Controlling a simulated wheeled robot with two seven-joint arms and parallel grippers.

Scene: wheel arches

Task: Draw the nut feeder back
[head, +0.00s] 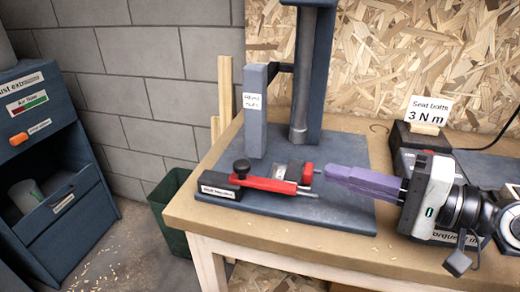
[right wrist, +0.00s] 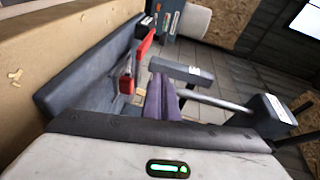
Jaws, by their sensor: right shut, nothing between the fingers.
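The nut feeder appears to be the red slide (head: 265,183) with a black knob, lying on the dark base plate (head: 340,213) of a bench press. A small labelled block is at its left end and a grey metal cylinder (head: 294,171) sits near its right end. Red parts (right wrist: 126,85) also show in the right wrist view. My right gripper (head: 328,173) has purple fingers, shut and empty, pointing left. Their tips are just right of the feeder's red end, seemingly apart from it. The fingers also show in the right wrist view (right wrist: 160,82). My left gripper is not in view.
A grey upright box (head: 256,125) with a label and the dark press column (head: 302,75) stand behind the feeder. A green bin (head: 172,210) and blue cabinet (head: 45,165) are left.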

